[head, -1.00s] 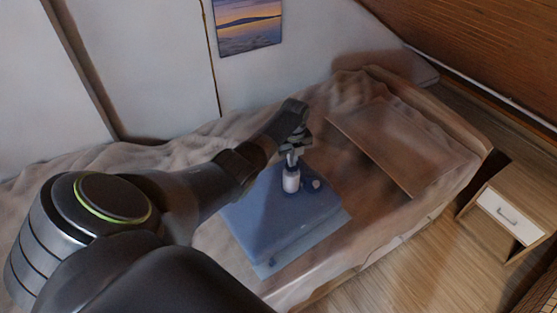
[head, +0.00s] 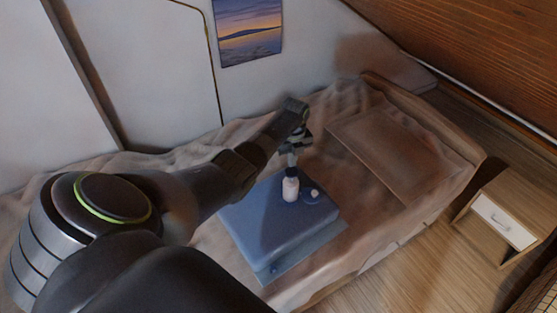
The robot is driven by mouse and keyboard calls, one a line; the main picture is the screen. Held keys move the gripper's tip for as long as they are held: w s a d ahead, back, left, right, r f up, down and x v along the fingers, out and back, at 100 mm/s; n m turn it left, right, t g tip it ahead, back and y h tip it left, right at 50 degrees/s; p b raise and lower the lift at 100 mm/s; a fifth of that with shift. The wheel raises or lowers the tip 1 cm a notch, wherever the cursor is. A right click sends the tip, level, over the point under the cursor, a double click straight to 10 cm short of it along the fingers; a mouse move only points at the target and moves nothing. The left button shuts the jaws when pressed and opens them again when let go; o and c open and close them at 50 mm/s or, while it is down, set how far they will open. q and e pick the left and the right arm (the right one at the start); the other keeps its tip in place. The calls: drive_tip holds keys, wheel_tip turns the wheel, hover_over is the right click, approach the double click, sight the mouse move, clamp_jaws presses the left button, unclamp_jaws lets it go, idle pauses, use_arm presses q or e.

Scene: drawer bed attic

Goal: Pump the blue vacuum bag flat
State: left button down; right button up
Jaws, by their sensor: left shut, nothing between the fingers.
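The blue vacuum bag (head: 265,232) lies on the bed in the head view, still a thick block with a thin, flat border at its front and right edges. A small white pump (head: 290,189) stands upright on top of it. A small round pale piece (head: 314,193) lies on the bag just right of the pump. My left gripper (head: 293,158) points down directly above the pump, shut with nothing in it. I cannot tell whether its fingertips touch the pump's top. My right gripper is out of view.
The bed (head: 400,225) has a rumpled brown cover and a flat brown panel or pillow (head: 385,150) at right. A wooden nightstand (head: 500,220) stands on the floor at right. A wall with a picture (head: 248,32) is behind; a sloped wooden ceiling (head: 480,45) is at upper right.

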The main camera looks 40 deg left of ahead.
sight(292, 171)
use_arm(q)
drive_tip(key=shift+f, duration=0.2)
idle(0.4)
drive_tip(key=shift+f+b, duration=2.75)
drive_tip(key=shift+f, duration=0.55)
drive_tip(key=shift+r, duration=0.15)
wheel_tip(292, 171, up, 6)
drive_tip(key=p, duration=0.6)
drive_tip(key=shift+f, duration=0.2)
drive_tip(key=shift+f+b, duration=1.4)
drive_tip(key=shift+f, duration=0.1)
